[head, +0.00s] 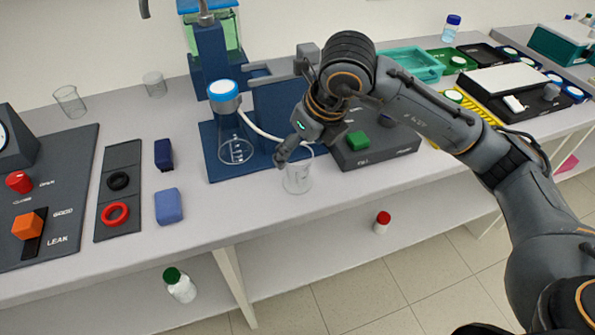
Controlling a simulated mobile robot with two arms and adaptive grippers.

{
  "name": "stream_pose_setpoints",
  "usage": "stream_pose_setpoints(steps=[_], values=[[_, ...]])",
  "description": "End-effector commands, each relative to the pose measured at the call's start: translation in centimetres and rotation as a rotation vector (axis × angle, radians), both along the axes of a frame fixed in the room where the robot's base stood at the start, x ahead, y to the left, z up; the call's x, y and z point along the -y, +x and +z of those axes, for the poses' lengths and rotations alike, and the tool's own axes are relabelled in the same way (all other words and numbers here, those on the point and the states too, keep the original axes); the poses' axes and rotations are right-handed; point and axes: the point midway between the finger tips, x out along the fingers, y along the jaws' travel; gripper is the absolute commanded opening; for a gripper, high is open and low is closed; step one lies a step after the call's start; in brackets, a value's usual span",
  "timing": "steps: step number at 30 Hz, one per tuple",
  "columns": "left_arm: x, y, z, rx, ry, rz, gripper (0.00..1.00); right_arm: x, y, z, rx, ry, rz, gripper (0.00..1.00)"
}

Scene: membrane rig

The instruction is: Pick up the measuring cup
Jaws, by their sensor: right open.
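The measuring cup (298,182) is a clear, see-through vessel near the front edge of the bench, just right of the blue stand base. My right gripper (283,158) comes in from the right and points down to the left, at the cup's upper left side. It is open. The gripper and wrist overlap part of the cup's rim, and I cannot tell whether a finger touches it. My left gripper is not in view.
A filter stand with a flask (235,148) and pale tube stands just left. A dark box with a green button (357,140) is at right. Blue blocks (168,206) and a valve panel (60,225) lie left. Two clear beakers (70,102) (155,85) stand behind.

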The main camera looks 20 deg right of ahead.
Motion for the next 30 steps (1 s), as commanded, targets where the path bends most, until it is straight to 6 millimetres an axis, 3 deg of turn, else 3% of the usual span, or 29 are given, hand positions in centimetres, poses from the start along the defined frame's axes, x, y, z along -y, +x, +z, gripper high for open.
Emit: stream_pose_setpoints(steps=[3,7,16,25,26,30], values=[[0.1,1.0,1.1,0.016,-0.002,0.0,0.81,0.2,0.7,-1.7,-0.007,-0.001,-0.001,0.82],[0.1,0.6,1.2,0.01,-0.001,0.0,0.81,-0.1,1.3,-3.2,-0.004,-0.001,0.0,0.82],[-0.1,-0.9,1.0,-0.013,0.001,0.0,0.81,-0.2,1.5,-3.7,-0.001,-0.001,0.001,0.82],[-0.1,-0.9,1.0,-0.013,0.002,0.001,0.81,-0.2,1.5,-3.7,-0.001,-0.001,0.001,0.21],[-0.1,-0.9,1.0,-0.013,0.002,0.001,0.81,-0.2,1.5,-3.7,-0.001,-0.001,0.001,0.16],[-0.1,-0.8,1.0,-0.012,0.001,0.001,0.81,-0.2,1.5,-3.7,-0.001,-0.001,0.001,0.16]])
